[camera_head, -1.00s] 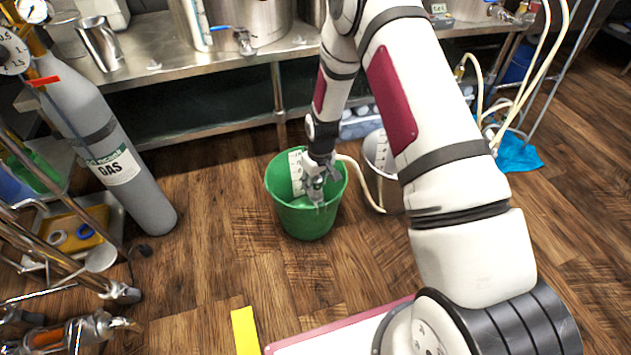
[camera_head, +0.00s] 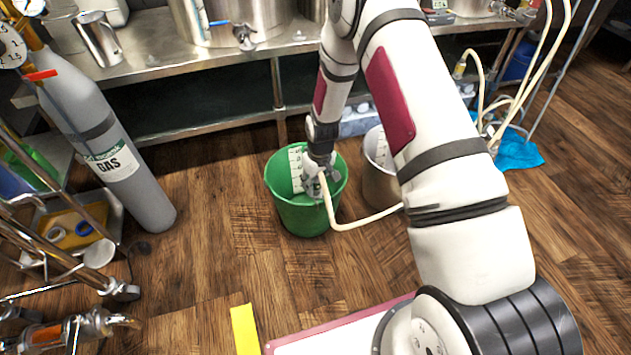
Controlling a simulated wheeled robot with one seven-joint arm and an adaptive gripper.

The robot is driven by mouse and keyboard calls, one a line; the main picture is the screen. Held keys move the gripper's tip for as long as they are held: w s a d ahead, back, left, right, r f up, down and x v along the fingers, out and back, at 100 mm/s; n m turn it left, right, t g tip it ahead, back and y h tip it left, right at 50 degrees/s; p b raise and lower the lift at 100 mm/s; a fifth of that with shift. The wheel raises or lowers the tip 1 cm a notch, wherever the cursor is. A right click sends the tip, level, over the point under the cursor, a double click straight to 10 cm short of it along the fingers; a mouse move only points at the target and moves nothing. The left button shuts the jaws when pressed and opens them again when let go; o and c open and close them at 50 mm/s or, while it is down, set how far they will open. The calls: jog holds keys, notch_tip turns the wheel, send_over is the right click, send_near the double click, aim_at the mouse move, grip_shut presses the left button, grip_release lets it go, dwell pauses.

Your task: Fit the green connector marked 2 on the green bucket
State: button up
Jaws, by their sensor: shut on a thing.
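The green bucket (camera_head: 299,218) stands upright on the wooden floor in the middle of the view, with a pale marked scale on its inside wall. My gripper (camera_head: 314,190) is at the bucket, over its mouth toward the right side. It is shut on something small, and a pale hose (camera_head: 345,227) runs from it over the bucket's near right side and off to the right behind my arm. The green connector marked 2 cannot be made out; the fingers and hose cover that spot. I cannot tell whether anything touches the bucket's wall.
A metal pot (camera_head: 379,183) stands close to the right of the bucket, partly behind my arm. A grey gas cylinder (camera_head: 121,168) stands at the left. A steel bench (camera_head: 150,77) runs along the back. The floor left of the bucket is clear.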

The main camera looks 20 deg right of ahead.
jog(key=shift+f, duration=0.1)
jog(key=o, duration=1.3)
jog(key=shift+o, duration=0.2)
